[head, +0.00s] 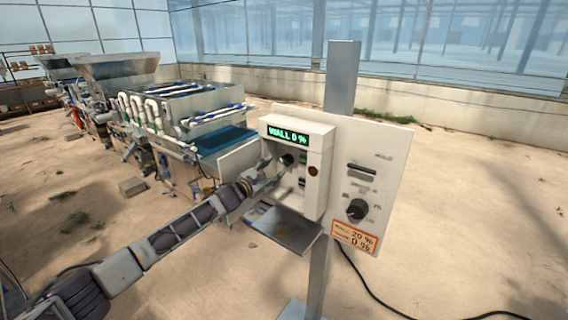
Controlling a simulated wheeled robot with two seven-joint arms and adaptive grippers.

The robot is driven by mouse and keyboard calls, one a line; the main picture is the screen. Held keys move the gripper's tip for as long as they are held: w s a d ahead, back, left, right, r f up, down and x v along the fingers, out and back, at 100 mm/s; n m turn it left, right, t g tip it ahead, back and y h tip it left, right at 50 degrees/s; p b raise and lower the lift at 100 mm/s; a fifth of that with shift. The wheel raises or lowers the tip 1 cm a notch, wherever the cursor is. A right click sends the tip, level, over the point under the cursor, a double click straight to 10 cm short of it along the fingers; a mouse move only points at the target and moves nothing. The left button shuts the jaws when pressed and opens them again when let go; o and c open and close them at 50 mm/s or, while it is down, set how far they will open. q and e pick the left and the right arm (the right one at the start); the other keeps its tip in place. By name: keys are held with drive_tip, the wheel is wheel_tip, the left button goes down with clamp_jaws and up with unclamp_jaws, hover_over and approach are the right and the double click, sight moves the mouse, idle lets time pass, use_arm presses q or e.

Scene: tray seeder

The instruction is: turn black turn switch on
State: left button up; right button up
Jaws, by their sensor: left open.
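A white control box (318,150) is fixed to a pale panel on a grey post. Its green display (288,137) reads "WALL 0 %". A small dark round knob (288,159) shows in the box's recess, below the display. A larger black turn knob (356,210) sits lower right on the panel, clear of my arm. My left gripper (279,180) is open at the recess, just below and left of the small knob. Its fingertips are small and partly blend with the box, so I cannot tell whether they touch anything. My right gripper is out of view.
An orange-edged label (355,239) with percent values is under the larger knob. A grey metal plate (287,229) juts out below the box. The seeder machine (190,110) stands behind on the left. Sandy floor is open at the right, crossed by a black cable (372,288).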

sight(285, 161)
use_arm(q)
drive_tip(key=shift+w, duration=0.1)
idle(0.3)
drive_tip(key=shift+p+x, duration=0.4)
drive_tip(key=shift+x, duration=2.3)
drive_tip(key=shift+p+x, duration=0.4)
drive_tip(key=shift+x, duration=0.55)
drive_tip(key=shift+d, duration=0.1)
drive_tip(key=shift+c, duration=0.3)
drive_tip(key=c, duration=0.7)
